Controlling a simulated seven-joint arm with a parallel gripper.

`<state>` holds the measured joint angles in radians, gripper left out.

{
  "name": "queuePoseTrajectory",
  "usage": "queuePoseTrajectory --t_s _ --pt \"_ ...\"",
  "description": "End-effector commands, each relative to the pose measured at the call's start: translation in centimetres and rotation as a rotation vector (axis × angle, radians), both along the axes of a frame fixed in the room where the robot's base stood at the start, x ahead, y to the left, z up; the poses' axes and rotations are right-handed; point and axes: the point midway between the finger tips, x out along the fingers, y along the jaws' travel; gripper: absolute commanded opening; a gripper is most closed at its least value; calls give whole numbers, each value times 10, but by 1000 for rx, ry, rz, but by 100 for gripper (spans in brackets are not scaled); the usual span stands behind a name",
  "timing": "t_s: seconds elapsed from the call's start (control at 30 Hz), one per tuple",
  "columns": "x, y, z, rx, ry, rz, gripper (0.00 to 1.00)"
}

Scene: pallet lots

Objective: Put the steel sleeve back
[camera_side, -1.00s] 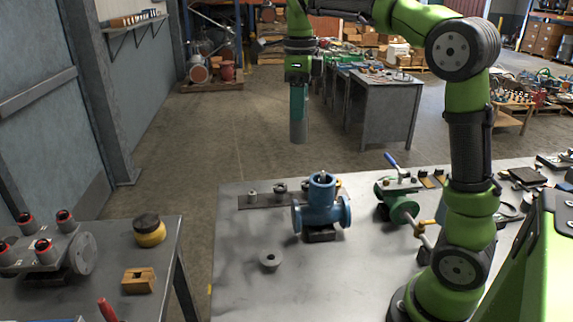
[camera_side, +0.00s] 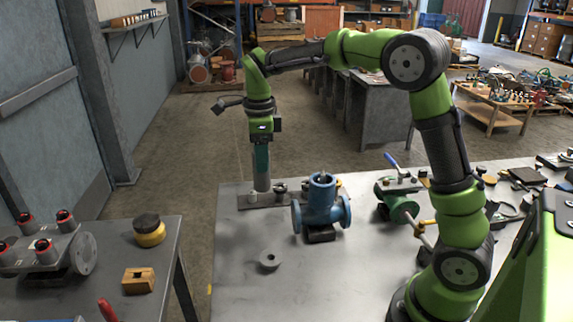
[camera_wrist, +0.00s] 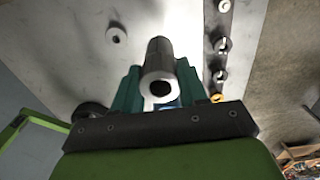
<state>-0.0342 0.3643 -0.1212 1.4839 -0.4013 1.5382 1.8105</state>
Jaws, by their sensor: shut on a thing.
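The steel sleeve, a plain grey hollow cylinder (camera_side: 262,178), is held upright in my gripper (camera_side: 261,160). In the wrist view the sleeve (camera_wrist: 159,52) sits between the teal fingers of my gripper (camera_wrist: 158,76), with its open near end facing the camera. In the side view its lower end overlaps the left part of a dark rack strip (camera_side: 236,203) on the table. I cannot tell whether it touches the strip or hangs just above. The strip carries several small holders, one (camera_side: 280,189) just right of the sleeve. The strip's holders also show in the wrist view (camera_wrist: 222,45).
A blue valve body (camera_side: 321,205) stands right of the sleeve, partly hiding the strip. A grey ring (camera_side: 270,261) lies on the table (camera_side: 240,285) in front. A green valve (camera_side: 400,205) with a blue lever stands farther right. The front left of the table is clear.

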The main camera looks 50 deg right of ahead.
Motion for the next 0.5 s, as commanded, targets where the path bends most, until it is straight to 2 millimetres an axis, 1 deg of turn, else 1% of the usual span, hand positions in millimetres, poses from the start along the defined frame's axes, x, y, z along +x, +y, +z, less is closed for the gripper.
queuePoseTrajectory --t_s 0.03,0.1,0.4,0.5 --pt "-1 0 -16 1 7 -2 6" --pt "-1 0 -36 2 5 -2 6" --pt "-1 0 -89 1 3 -2 6" --pt "0 0 -101 1 1 -1 6"
